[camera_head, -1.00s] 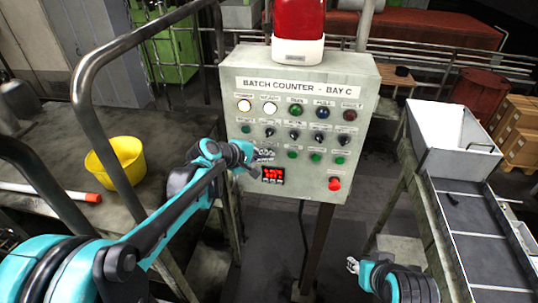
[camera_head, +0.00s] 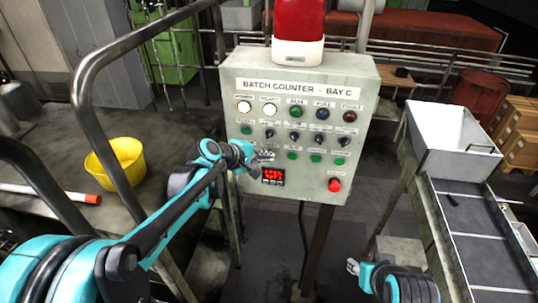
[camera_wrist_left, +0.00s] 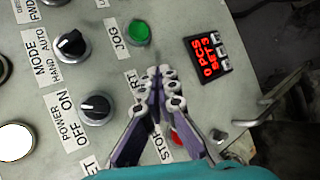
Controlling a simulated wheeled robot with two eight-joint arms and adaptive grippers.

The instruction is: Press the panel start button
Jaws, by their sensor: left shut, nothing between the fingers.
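The grey control panel (camera_head: 305,175) is headed "BATCH COUNTER - BAY C" and carries lamps, knobs and buttons. My left gripper (camera_head: 263,156) is shut and empty at the panel's lower left. In the left wrist view its fingertips (camera_wrist_left: 165,78) lie over a label of which only "RT" shows. The fingers hide the start button, and I cannot tell whether they touch it. A red button (camera_wrist_left: 178,136) shows partly behind the fingers near the "STOP" label. The green jog button (camera_wrist_left: 139,32) is clear of them. My right gripper (camera_head: 353,266) is low, away from the panel; its jaw state is unclear.
Power (camera_wrist_left: 96,108) and mode (camera_wrist_left: 71,44) knobs sit near the left fingers, with a red digital display (camera_wrist_left: 208,57) on the other side. A red mushroom button (camera_head: 334,185) is at the panel's lower right. Metal railings (camera_head: 85,100) stand left; a white chute (camera_head: 450,135) stands right.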

